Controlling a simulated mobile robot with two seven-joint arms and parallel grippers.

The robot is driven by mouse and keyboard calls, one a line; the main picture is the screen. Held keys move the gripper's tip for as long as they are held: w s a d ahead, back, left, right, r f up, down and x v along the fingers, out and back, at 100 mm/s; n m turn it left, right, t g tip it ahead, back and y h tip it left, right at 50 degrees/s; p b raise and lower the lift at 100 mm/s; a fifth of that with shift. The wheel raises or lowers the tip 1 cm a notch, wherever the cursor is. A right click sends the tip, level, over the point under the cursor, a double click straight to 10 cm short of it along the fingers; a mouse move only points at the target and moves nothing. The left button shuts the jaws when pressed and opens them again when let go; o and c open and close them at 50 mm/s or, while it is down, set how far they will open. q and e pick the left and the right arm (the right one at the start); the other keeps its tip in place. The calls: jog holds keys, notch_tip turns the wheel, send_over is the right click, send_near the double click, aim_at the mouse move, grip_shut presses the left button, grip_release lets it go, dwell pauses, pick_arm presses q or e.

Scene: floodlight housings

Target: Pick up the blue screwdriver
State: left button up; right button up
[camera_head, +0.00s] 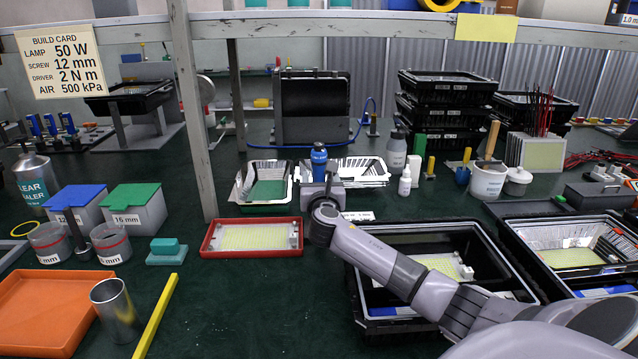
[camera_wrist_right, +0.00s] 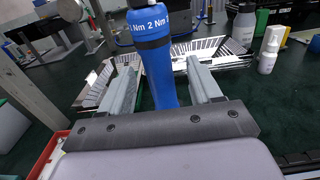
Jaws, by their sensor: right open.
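The blue screwdriver (camera_head: 319,158) stands roughly upright near the middle of the bench, with "2 Nm" printed on its upper band. In the right wrist view, its blue body (camera_wrist_right: 158,72) lies between the two grey fingers of my right gripper (camera_wrist_right: 163,85). The fingers are open, with visible gaps on both sides of the body. The screwdriver's lower end is hidden behind the gripper's palm. In the head view my right gripper (camera_head: 325,190) covers its lower part. My left gripper is not in view.
A foil-lined tray with a green pad (camera_head: 265,190) and a silver reflector (camera_head: 362,172) flank the screwdriver. A red tray (camera_head: 252,238) lies in front, and a black housing (camera_head: 425,240) sits under my arm. A grey post (camera_head: 190,110) stands left. Bench is clear front-centre.

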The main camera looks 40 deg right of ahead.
aim_at(319, 174)
jog(key=shift+x, duration=1.8)
jog(key=shift+a+r, duration=0.1)
jog(key=c, duration=1.1)
jog(key=shift+r, duration=0.2)
